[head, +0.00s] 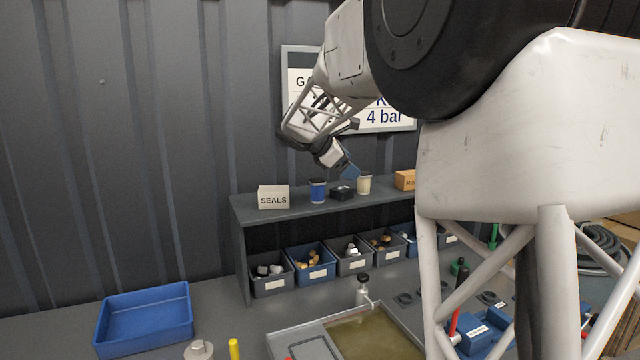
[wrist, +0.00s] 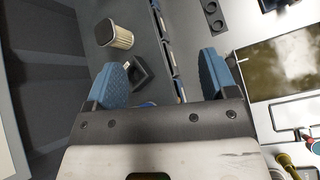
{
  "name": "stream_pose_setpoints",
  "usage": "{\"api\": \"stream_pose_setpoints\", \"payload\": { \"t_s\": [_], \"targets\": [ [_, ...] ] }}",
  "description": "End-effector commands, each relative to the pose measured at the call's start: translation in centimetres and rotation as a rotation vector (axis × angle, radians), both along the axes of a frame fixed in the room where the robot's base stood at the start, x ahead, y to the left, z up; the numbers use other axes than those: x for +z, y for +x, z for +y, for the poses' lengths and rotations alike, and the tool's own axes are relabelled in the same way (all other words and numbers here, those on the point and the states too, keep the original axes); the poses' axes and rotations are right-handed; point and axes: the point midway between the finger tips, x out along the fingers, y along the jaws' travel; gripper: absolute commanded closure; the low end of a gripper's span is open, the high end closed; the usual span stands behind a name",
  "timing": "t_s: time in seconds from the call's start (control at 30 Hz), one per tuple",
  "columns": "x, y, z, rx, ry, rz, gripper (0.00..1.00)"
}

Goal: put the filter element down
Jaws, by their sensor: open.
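The filter element (head: 364,184) is a small cream cylinder with a dark top, standing upright on the grey shelf (head: 290,208). In the wrist view the filter element (wrist: 118,38) shows pleated sides and a dark end cap, beyond the left finger and apart from it. My gripper (head: 349,171) is above the shelf, close to the filter element in the head view. In the wrist view my gripper (wrist: 166,75) has its two blue fingers wide apart with nothing held between them.
A black square holder (head: 342,193) and a blue cup (head: 317,190) stand on the shelf, left of the filter element. A SEALS box (head: 273,197) and an orange-brown box (head: 405,180) flank them. Parts bins (head: 311,264) sit below. A blue tray (head: 145,318) lies at lower left.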

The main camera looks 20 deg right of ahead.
Motion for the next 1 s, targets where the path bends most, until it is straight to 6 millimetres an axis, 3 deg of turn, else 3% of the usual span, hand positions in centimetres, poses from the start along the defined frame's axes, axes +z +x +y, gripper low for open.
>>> {"api": "stream_pose_setpoints", "payload": {
  "t_s": [0.2,0.43,0.63,1.0],
  "targets": [
    [0.7,5.6,-3.8,0.068,-0.127,0.14,0.21],
    [1.0,10.0,-6.8,0.114,-0.233,0.268,0.21],
    [1.1,11.5,-7.9,0.13,-0.272,0.317,0.21],
    [1.1,11.6,-8.0,0.132,-0.276,0.322,0.21]
  ]
}}
